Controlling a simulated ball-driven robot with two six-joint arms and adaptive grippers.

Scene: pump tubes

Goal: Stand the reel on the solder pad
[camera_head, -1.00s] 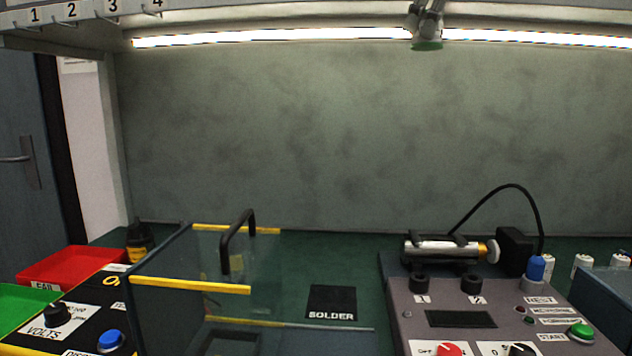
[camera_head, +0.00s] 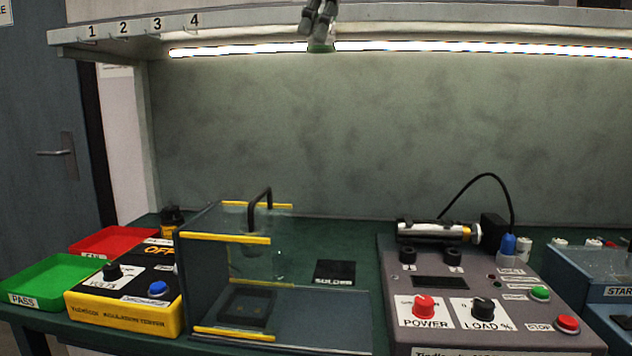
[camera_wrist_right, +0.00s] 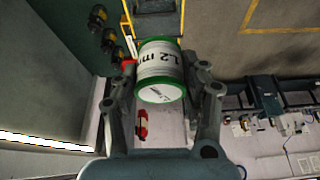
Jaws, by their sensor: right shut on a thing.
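The reel is a white spool with green rims and printed lettering. In the right wrist view, the reel (camera_wrist_right: 160,70) sits between the fingers of my right gripper (camera_wrist_right: 165,92), which is shut on it. In the head view, my right gripper (camera_head: 318,22) is high at the top edge, in front of the shelf light, with the reel's green rim (camera_head: 320,46) showing beneath it. The solder pad (camera_head: 335,272) is a black square lettered SOLDER on the green bench, far below the gripper. Its surface shows nothing on it. My left gripper is not in view.
A clear-walled guard (camera_head: 228,239) with yellow edges stands left of the pad. A grey control box (camera_head: 480,285) with knobs and a cable stands to its right. Green (camera_head: 45,278) and red (camera_head: 110,240) trays lie far left. A lit shelf (camera_head: 400,25) spans the top.

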